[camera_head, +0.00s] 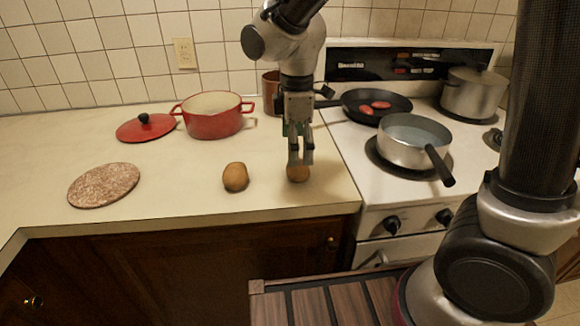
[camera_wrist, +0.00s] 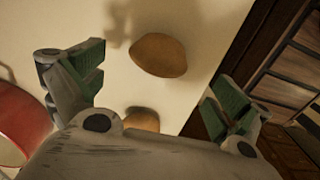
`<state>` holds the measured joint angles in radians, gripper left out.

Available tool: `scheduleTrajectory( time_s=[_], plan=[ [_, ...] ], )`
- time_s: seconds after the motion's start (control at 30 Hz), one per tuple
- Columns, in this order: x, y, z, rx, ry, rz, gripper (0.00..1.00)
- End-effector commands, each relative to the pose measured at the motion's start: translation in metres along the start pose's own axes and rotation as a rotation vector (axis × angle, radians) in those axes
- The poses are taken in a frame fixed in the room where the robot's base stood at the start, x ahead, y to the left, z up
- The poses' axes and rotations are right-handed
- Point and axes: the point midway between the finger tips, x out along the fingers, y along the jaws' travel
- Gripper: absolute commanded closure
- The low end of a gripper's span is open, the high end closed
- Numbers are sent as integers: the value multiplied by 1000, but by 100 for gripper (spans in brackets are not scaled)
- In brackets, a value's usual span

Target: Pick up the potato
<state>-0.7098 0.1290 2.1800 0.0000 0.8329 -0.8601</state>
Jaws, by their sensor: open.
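Two brown potatoes lie on the counter. The right potato (camera_head: 299,174) sits near the counter's front corner, partly hidden behind my gripper (camera_head: 300,160). In the wrist view it is the upper, fully visible potato (camera_wrist: 158,55), ahead of the space between my fingers. My gripper (camera_wrist: 155,85) is open and empty, pointing down at it; I cannot tell the exact gap. The left potato (camera_head: 235,177) lies apart to the left. In the wrist view the left potato (camera_wrist: 142,117) is partly hidden by my gripper's body.
A red pot (camera_head: 213,122), its lid (camera_head: 145,128) and a round speckled mat (camera_head: 103,185) are on the counter. A copper pot (camera_head: 271,97) stands behind my gripper. The stove at right holds a frying pan (camera_head: 352,104), a saucepan (camera_head: 402,151) and a stockpot (camera_head: 470,98).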

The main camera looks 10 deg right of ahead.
Motion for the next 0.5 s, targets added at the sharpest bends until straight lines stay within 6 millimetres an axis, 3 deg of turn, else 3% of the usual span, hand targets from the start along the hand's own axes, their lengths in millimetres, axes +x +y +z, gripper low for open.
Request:
scheduleTrajectory(
  time_s=[0.3,0.5],
  plan=[
    [47,3,3,3,-2,-2,0],
    [56,3,3,3,0,0,0]
  ],
)
